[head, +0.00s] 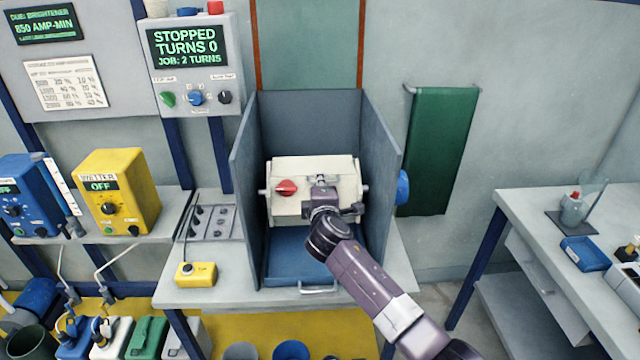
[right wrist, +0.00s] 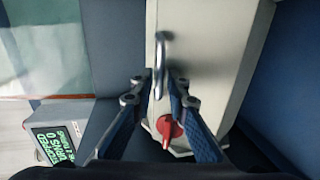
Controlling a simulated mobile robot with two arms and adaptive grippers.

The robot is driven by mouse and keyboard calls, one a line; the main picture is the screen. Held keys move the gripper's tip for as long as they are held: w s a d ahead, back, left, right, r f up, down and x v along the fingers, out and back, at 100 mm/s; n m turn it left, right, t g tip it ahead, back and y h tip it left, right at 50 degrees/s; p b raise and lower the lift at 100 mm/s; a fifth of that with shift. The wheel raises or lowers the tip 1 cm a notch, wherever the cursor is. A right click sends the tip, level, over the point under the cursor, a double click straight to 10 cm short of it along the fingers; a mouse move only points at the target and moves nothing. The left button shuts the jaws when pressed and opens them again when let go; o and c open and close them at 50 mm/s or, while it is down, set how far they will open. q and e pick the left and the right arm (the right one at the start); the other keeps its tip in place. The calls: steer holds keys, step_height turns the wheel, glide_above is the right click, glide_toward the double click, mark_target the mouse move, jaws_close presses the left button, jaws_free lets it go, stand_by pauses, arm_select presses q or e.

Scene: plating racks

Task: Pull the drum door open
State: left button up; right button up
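The cream drum (head: 300,170) sits across the grey booth, with a red knob (head: 286,187) on the left of its front. In the right wrist view the drum door (right wrist: 200,50) fills the middle, with the red knob (right wrist: 168,128) below. A metal bar handle (right wrist: 160,50) stands on the door, which looks closed. My right gripper (right wrist: 163,76) is open, its fingers on either side of the handle. The left finger is close to the bar, and a gap shows on the right. In the head view my right gripper (head: 322,196) covers part of the drum's front. My left gripper is out of view.
Booth side walls (head: 246,180) stand close on both sides of the drum. A blue tray (head: 290,268) lies below it. A screen (head: 187,46) reads STOPPED, TURNS 0. A yellow pendant (head: 196,274) lies at the bench's left; a green cloth (head: 438,150) hangs at right.

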steer(key=shift+c, duration=0.5)
jaws_close()
steer(key=shift+w+r+p, duration=0.2)
steer(key=shift+r+p, duration=0.7)
steer(key=shift+r, duration=0.4)
steer(key=r+p, duration=0.1)
steer(key=w+r+p, duration=0.1)
steer(key=r, duration=0.1)
steer(key=shift+r, duration=0.25)
steer(key=shift+w+r+p, duration=0.4)
steer(key=shift+w+r, duration=0.45)
steer(key=shift+r, duration=0.3)
